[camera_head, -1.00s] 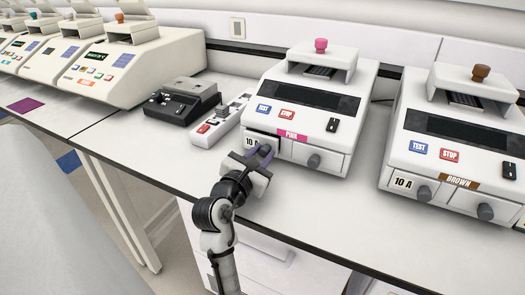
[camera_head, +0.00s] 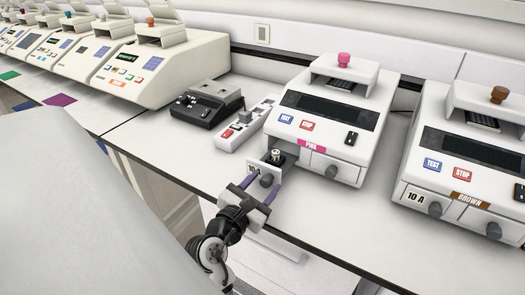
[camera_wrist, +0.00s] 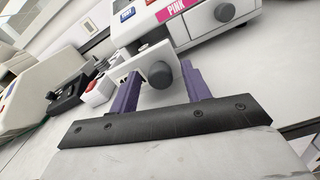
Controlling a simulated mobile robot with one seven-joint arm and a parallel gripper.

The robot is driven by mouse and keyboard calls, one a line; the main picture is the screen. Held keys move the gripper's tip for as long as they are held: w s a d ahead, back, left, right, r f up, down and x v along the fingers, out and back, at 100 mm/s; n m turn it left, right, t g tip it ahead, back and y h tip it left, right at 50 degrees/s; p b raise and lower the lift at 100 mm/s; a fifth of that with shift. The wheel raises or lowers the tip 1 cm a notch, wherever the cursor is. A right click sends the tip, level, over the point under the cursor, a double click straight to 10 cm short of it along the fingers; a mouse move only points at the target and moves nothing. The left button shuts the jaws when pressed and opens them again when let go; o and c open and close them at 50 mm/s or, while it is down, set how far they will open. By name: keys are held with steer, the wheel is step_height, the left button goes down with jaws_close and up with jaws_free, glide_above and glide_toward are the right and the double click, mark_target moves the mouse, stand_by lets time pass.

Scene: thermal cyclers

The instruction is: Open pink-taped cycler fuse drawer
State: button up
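The pink-taped cycler (camera_head: 328,120) is a white instrument with a pink label (camera_head: 312,146) and a pink knob on top. Its left front drawer (camera_head: 254,167), marked with a partly hidden "10", stands pulled out, with a fuse holder (camera_head: 276,156) showing inside. The drawer's grey knob (camera_head: 266,180) also shows in the wrist view (camera_wrist: 160,75). My gripper (camera_head: 262,186) is at the drawer front, its purple fingers apart on either side of the knob. In the wrist view a gap shows between the knob and the fingers (camera_wrist: 158,78).
The brown-taped cycler (camera_head: 465,150) stands to the right, its drawers shut. A black device (camera_head: 206,104) and a white power strip (camera_head: 246,123) lie to the left. More cyclers (camera_head: 137,68) line the bench further left. The bench front is clear.

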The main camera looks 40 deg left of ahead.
steer(key=b+v, duration=0.2)
steer(key=v, duration=1.1)
steer(key=shift+s, duration=0.4)
